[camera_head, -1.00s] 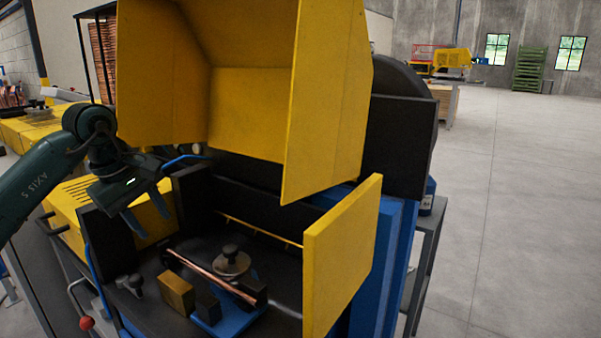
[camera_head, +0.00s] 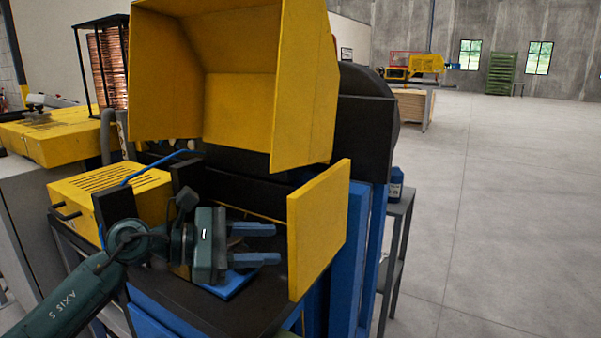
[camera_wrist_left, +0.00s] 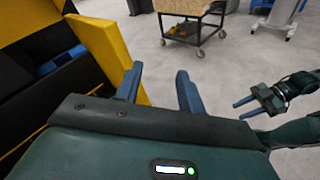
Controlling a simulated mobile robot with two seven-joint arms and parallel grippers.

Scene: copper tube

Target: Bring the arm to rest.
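My left gripper (camera_head: 268,244) is in front of the machine's work area, pointing right, its two blue fingers apart with nothing between them. The same open fingers show in the left wrist view (camera_wrist_left: 159,82), with bare floor beyond. My right gripper (camera_wrist_left: 244,109) shows at the right of the left wrist view, its two fingers apart and empty. It is not in the head view. The copper tube cannot be made out now; the left gripper and wrist cover the middle of the work area. Part of the blue base plate (camera_head: 232,284) shows below the gripper.
The machine has a raised yellow hood (camera_head: 235,90) above the work area. A yellow side panel (camera_head: 318,230) stands just right of the left fingertips. A yellow slotted box (camera_head: 112,192) is at the left. Open floor (camera_head: 500,220) lies to the right.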

